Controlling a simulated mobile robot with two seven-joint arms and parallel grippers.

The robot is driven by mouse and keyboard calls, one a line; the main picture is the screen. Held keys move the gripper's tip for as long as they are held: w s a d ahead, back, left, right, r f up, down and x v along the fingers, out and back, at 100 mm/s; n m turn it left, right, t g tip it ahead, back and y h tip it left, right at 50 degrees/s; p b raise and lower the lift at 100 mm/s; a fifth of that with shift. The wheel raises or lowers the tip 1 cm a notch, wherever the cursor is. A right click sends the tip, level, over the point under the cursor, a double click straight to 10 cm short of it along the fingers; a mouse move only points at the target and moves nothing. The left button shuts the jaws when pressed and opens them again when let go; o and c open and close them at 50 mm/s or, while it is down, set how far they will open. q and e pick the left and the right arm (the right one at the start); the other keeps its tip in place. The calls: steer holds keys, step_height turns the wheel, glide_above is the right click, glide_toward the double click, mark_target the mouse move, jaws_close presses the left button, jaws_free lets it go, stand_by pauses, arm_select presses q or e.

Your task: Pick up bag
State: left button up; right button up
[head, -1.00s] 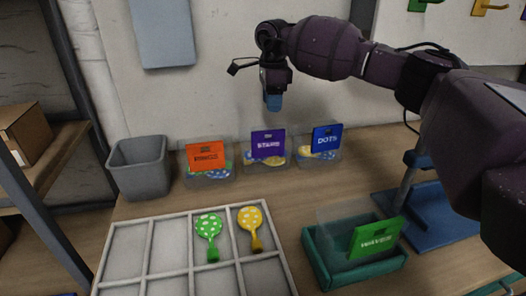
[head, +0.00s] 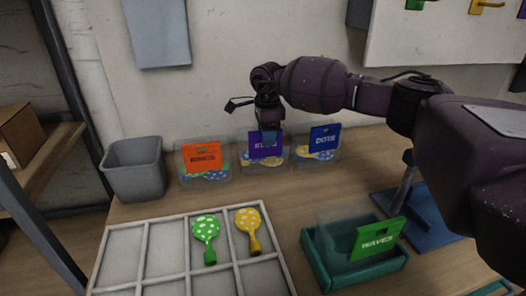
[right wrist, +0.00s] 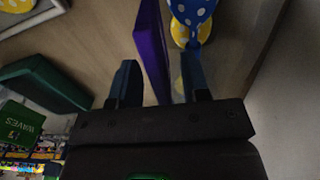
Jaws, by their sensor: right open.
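Three clear bags stand in a row at the back of the table: one with an orange "RINGS" card (head: 202,157), one with a purple card (head: 265,146) and one with a blue "DOTS" card (head: 324,139). A clear bag with a green "WAVES" card (head: 376,239) is in a green tray (head: 352,278). My right gripper (head: 268,138) is open at the purple card, partly hiding its lettering. In the right wrist view, the purple card (right wrist: 150,45) reaches between the two blue fingers of my right gripper (right wrist: 160,80). My left gripper is not in view.
A grey bin (head: 135,168) stands left of the bags. A blue stand (head: 425,215) is at the right, and the wall is close behind the bags.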

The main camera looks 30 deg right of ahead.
steer(key=shift+r, duration=0.1)
jaws_close()
steer(key=shift+r, duration=0.1)
